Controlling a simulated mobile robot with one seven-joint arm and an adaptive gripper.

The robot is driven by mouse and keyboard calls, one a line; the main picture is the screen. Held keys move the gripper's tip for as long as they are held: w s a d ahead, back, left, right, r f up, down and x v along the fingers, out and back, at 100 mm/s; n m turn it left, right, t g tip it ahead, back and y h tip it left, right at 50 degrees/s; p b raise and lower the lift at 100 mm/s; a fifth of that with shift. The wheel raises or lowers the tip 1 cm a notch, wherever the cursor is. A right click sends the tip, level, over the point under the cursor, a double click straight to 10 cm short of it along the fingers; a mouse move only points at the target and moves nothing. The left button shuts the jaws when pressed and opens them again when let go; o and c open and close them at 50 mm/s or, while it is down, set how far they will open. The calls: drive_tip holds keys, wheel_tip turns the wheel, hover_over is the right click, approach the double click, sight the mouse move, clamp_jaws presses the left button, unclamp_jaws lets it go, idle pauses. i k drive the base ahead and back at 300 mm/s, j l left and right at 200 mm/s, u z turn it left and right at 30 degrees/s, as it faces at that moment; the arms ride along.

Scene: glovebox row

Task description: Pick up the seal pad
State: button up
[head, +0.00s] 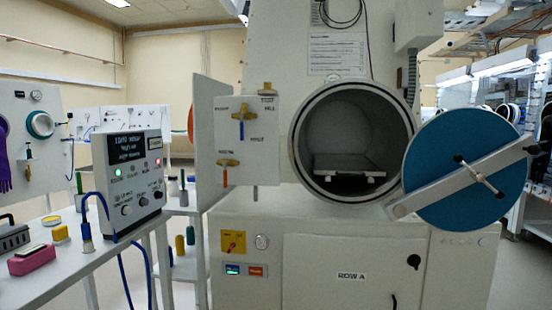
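No label marks the seal pad, and I cannot tell for sure which item it is. Candidates lie on the white bench at the left in the head view. One is a pink block (36,261) with a dark top patch, near the front. A dark grey ridged block (12,238) is at the left edge. My gripper is not in view.
A control box (130,180) and a blue-cabled probe (86,238) stand on the bench (85,268). A round chamber (348,198) stands open, with a tray (345,168) inside. Its blue door (440,165) swings out to the right.

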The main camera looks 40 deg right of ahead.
sight(60, 235)
drive_tip(key=i+l+u, duration=0.1)
drive_tip(key=u, duration=0.35)
drive_tip(key=l+u, duration=0.25)
drive_tip(key=u, duration=0.2)
drive_tip(key=i+l+u, duration=0.1)
drive_tip(key=l+u, duration=0.15)
drive_tip(key=u, duration=0.2)
drive_tip(key=l+u, duration=0.25)
drive_tip(key=l, duration=0.35)
drive_tip(key=l+u, duration=0.25)
drive_tip(key=l, duration=0.3)
